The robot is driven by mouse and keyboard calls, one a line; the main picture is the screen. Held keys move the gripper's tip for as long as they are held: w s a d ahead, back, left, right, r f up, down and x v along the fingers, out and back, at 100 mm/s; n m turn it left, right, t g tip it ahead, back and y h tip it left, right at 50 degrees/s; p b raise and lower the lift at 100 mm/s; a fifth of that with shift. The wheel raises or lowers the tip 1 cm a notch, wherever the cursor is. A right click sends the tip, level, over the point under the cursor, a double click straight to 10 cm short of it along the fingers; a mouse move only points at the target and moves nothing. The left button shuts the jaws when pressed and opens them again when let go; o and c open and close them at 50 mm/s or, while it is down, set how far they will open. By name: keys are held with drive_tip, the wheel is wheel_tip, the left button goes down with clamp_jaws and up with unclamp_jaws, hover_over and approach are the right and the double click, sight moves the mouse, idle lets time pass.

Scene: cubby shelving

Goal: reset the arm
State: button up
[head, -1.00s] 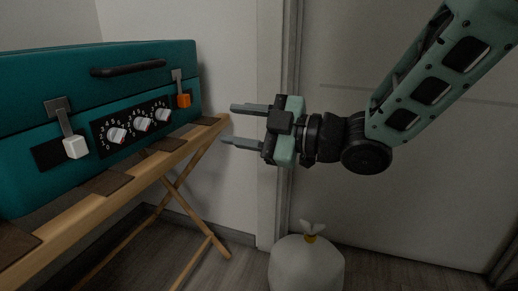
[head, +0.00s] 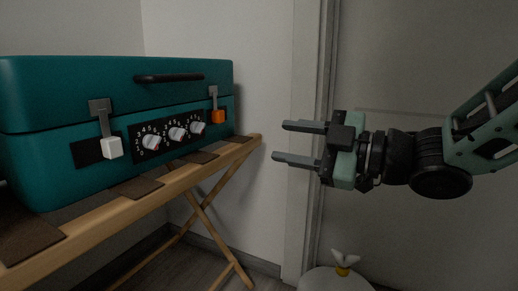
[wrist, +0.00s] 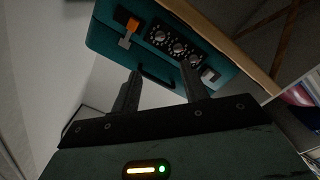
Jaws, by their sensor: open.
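My gripper (head: 299,143) is open and empty, to the right of the teal suitcase (head: 60,92) in the head view. Its two fingers point left, apart from the suitcase and stand. In the wrist view, my gripper (wrist: 158,88) has its fingers spread, with the suitcase (wrist: 110,38) beyond them. The suitcase is closed, with a black handle, several number dials, a white-tipped latch and an orange-tipped latch.
The suitcase rests on a folding wooden stand (head: 228,152) with dark straps. A pale bag with a yellow tie (head: 335,281) sits on the floor below my gripper. A white door (head: 425,75) and its frame stand behind my arm.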

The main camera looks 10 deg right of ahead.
drive_tip(key=s+r+m+g+h+p, duration=0.2)
drive_tip(key=s+m+g+h+p, duration=0.45)
drive_tip(key=s+p, duration=0.45)
drive_tip(key=s+r+m+g+h+p, duration=0.2)
drive_tip(key=s+m+g+h+p, duration=0.45)
drive_tip(key=p, duration=0.75)
wheel_tip(320, 180, up, 37)
drive_tip(key=s+n+t+p, duration=0.1)
drive_tip(key=s+p, duration=0.1)
drive_tip(key=p, duration=3.4)
drive_tip(key=shift+a+t+p, duration=0.15)
drive_tip(key=shift+t+p, duration=0.15)
drive_tip(key=shift+p, duration=0.05)
drive_tip(key=shift+s+f, duration=0.1)
